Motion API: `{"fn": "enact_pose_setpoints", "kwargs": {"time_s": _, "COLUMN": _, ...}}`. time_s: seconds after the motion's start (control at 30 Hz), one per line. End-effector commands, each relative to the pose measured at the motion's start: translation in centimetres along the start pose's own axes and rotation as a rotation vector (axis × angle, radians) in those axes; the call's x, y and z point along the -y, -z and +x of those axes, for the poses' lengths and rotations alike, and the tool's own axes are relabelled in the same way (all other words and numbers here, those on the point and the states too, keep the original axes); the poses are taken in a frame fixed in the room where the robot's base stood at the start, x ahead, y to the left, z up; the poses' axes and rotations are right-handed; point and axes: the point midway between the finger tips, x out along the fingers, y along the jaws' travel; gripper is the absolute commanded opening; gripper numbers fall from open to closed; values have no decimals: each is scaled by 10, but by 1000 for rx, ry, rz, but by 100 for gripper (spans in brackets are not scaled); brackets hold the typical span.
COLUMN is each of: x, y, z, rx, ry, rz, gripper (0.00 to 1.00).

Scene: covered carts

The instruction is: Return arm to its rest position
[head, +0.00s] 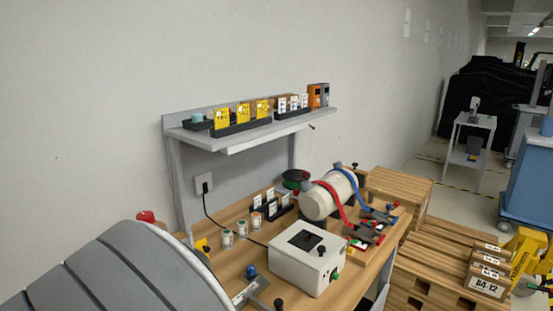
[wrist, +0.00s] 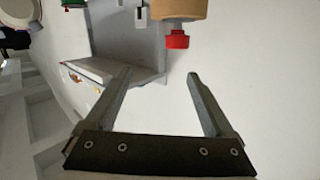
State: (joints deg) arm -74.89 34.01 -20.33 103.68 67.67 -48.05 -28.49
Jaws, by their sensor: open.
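My gripper (wrist: 158,74) shows in the wrist view, with its two grey fingers spread wide apart. Nothing is between the fingers. Pale wall and a grey shelf-like structure (wrist: 122,40) lie beyond them. A tan round part with a red knob (wrist: 177,40) is beyond the right fingertip, apart from it. My gripper cannot be made out in the head view, so its place over the workbench (head: 228,268) cannot be told there.
A large grey ribbed rounded form (head: 120,275) fills the head view's lower left. The bench holds a white box (head: 307,262), a cream cylinder (head: 328,197) and small jars (head: 241,229). A raised shelf (head: 225,136) stands behind. Wooden crates (head: 430,262) are at right.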

Motion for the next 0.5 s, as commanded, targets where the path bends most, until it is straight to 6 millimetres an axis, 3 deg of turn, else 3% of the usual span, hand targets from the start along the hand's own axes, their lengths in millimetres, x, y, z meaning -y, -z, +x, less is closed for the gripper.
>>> {"fn": "enact_pose_setpoints", "kwargs": {"time_s": 0.03, "x": -17, "y": 13, "z": 7, "rx": 31, "ry": 11, "rz": 28, "gripper": 88}}
{"fn": "enact_pose_setpoints", "kwargs": {"time_s": 0.23, "x": -69, "y": 48, "z": 15, "rx": 159, "ry": 89, "rz": 104, "gripper": 88}}
{"fn": "enact_pose_setpoints", "kwargs": {"time_s": 0.5, "x": -144, "y": 84, "z": -11, "rx": 311, "ry": 175, "rz": 159, "gripper": 88}}
